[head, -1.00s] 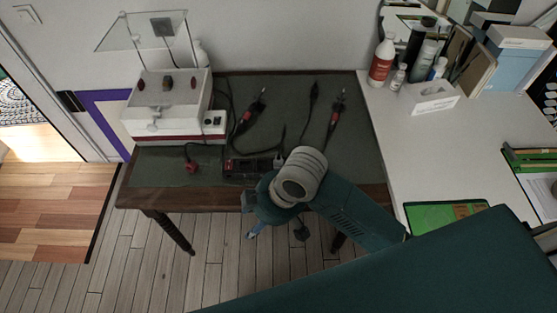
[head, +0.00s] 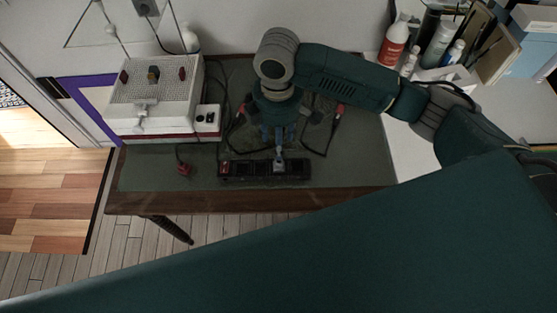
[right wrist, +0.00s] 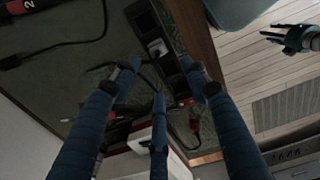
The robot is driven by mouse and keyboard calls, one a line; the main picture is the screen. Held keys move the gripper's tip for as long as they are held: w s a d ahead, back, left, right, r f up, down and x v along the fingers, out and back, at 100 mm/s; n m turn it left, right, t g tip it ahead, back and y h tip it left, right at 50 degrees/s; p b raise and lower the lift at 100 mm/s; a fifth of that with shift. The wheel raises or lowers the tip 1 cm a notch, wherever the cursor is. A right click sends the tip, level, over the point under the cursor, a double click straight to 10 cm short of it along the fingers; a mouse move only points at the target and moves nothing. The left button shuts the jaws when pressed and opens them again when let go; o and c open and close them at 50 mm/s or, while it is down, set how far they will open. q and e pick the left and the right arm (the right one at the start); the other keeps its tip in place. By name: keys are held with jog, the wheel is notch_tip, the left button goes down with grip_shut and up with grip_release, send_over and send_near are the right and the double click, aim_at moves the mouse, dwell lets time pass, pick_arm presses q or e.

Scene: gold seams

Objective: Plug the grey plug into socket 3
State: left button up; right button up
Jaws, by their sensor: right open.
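The dark power strip (head: 240,172) lies along the table's front edge. It crosses the upper middle of the right wrist view (right wrist: 172,62). The pale grey plug (right wrist: 157,46) sits at one of its sockets. I cannot tell which number it is or how deep it sits. In the head view the grey plug (head: 280,163) shows just below my right gripper (head: 279,140). My right gripper's fingers (right wrist: 163,88) are spread and empty, pointing down near the strip. A hand, seemingly my left gripper (right wrist: 293,38), shows small over the floor; its opening is unclear.
A red plug (head: 184,168) lies left of the strip. A white device (head: 155,105) with a clear raised lid stands at the back left. Dark cables and red-marked tools lie behind the strip. A white desk with bottles (head: 394,42) adjoins on the right.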

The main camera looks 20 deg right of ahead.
aim_at(279, 165)
jog(key=shift+w+d+f, duration=0.1)
jog(key=shift+w+f, duration=0.1)
jog(key=shift+f, duration=1.05)
notch_tip(279, 165, down, 3)
jog(key=shift+f+p, duration=0.15)
jog(key=shift+p, duration=0.25)
jog(key=shift+w, duration=0.1)
jog(key=shift+f, duration=0.2)
notch_tip(279, 165, down, 4)
jog(key=shift+d+f+p, duration=0.1)
jog(key=shift+f+p, duration=0.15)
jog(key=shift+p, duration=0.65)
jog(key=shift+f, duration=0.2)
jog(key=c, duration=1)
pick_arm(q)
jog(key=r, duration=0.2)
jog(key=shift+w+r, duration=0.25)
jog(key=shift+r, duration=0.05)
pick_arm(e)
grip_shut()
